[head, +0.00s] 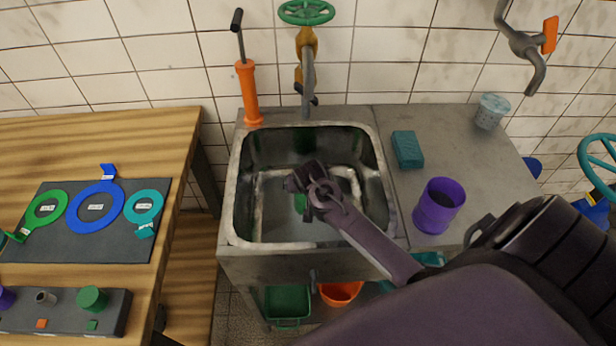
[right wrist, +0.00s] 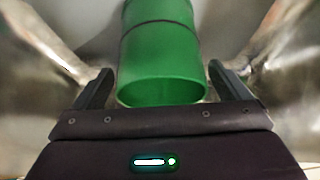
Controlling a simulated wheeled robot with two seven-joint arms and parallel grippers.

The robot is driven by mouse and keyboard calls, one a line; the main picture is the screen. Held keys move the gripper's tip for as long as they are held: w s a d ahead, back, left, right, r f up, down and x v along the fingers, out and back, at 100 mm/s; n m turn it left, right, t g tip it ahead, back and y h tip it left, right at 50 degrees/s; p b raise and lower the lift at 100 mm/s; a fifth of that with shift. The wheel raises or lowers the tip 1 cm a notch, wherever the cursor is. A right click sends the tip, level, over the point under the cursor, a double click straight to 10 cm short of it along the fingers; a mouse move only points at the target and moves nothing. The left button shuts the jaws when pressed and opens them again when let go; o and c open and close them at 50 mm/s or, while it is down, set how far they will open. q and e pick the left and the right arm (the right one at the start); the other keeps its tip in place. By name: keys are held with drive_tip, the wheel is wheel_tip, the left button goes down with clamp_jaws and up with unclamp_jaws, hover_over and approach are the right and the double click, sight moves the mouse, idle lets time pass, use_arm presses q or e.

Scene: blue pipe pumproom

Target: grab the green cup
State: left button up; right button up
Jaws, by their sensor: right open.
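The green cup (right wrist: 162,55) is in the right wrist view, inside the metal sink (head: 236,200). My right gripper (head: 300,182) reaches down into the sink. In the right wrist view my right gripper (right wrist: 160,88) is open, with one finger on each side of the cup's near end. Small gaps seem to show between the fingers and the cup. My left gripper is not in view.
A purple cup (head: 439,205), a teal sponge (head: 407,150) and a pale blue cup (head: 491,111) stand on the counter right of the sink. An orange pump (head: 248,92) and a tap (head: 307,70) stand behind it. A wooden table (head: 150,130) is at left.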

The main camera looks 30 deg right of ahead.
drive_tip(key=shift+x, duration=0.8)
drive_tip(key=c, duration=1.3)
drive_tip(key=shift+w+r, duration=0.1)
drive_tip(key=shift+r, duration=0.05)
drive_tip(key=shift+c, duration=0.5)
